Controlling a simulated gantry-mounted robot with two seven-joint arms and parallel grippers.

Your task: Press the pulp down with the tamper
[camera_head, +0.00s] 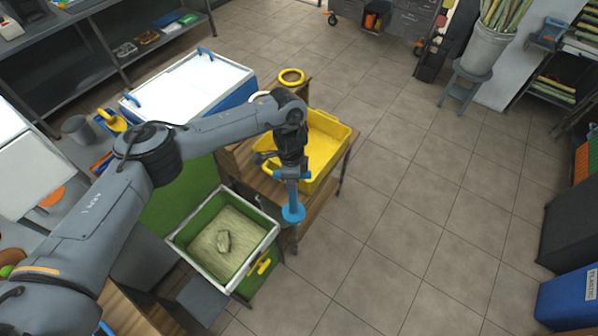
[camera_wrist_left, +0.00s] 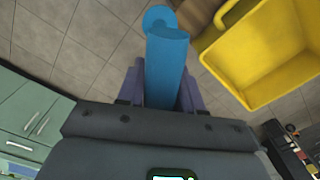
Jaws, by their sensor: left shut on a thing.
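The blue tamper (camera_head: 293,212) hangs below my left gripper (camera_head: 291,173), its round foot pointing down. My left gripper is shut on its handle; the left wrist view shows the blue handle (camera_wrist_left: 166,65) between the two fingers (camera_wrist_left: 160,92). In the head view, the pale, straw-coloured pulp (camera_head: 215,252) fills the bottom of a green open box with a light rim (camera_head: 188,258). The tamper appears to the right of the box, not over the pulp. My right gripper is not in view.
A yellow tray (camera_head: 333,158) sits on a wooden bench, close behind and right of the tamper; it also shows in the left wrist view (camera_wrist_left: 262,62). A white-topped blue cooler (camera_head: 190,85) stands behind. The tiled floor (camera_head: 420,210) on the right is clear.

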